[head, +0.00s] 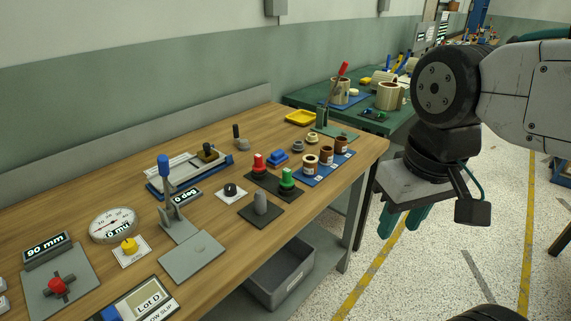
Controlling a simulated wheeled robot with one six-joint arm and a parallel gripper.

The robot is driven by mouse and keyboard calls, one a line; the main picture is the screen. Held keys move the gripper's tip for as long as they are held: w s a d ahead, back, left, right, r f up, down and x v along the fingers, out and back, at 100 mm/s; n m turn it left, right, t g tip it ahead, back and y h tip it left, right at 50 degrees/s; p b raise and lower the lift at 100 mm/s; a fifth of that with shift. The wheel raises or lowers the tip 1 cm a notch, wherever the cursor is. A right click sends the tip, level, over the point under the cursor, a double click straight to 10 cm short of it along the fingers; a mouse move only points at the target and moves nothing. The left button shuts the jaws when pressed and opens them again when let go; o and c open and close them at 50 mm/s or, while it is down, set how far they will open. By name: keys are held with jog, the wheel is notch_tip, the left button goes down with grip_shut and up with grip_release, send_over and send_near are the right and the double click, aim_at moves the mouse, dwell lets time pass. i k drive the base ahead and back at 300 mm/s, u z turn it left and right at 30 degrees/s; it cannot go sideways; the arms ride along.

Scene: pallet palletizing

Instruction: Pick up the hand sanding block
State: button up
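I cannot tell for sure which item is the hand sanding block. A small dark block with a knob (207,153) sits on the pale tray with a blue edge near the back of the wooden bench. A small blue stepped block (277,158) lies to its right. Either is too small to identify. My gripper (402,220) hangs at the right, beyond the bench's right edge, over the floor. Its two teal fingers point down and stand apart, with nothing seen between them. It is well away from both blocks.
The wooden bench (118,170) holds a dial gauge (113,225), an upright blue-handled lever (164,170), red and green knobs, brown cups and a yellow tray (300,118). A grey bin (282,275) stands below. A green bench (305,96) lies beyond. Floor at right is largely clear.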

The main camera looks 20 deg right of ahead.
aim_at(278, 158)
jog(key=k, duration=1.15)
jog(key=z, duration=0.7)
jog(key=i, duration=0.55)
jog(key=z, duration=0.55)
jog(key=i, duration=1.2)
jog(key=u, duration=1.15)
jog(key=i, duration=0.4)
jog(key=u, duration=1)
jog(key=i, duration=0.5)
jog(key=z, duration=0.6)
